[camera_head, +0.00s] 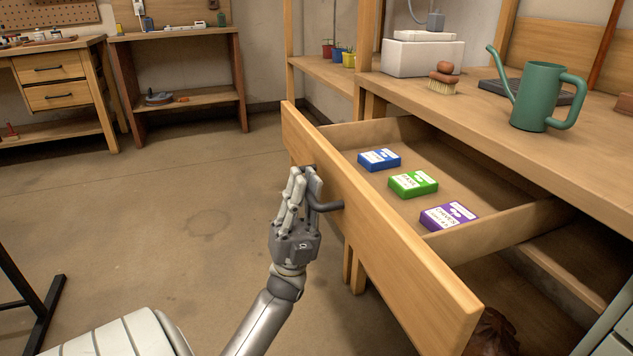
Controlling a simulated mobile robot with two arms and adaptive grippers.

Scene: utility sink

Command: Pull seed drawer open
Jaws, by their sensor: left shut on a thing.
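The seed drawer (400,247) of the wooden workbench stands pulled out toward me, with its inside showing. A blue seed packet (379,159), a green one (413,184) and a purple one (449,216) lie on its floor. A dark bar handle (331,206) is on its front. My left gripper (304,188) is at the front and shut on the handle, with its fingers covering the handle's left part. My right gripper is not in view.
A green watering can (540,97), a brush (443,80) and a white sink (422,55) stand on the bench top (490,115). Small pots sit on a shelf behind. The floor (200,210) left of the drawer is clear.

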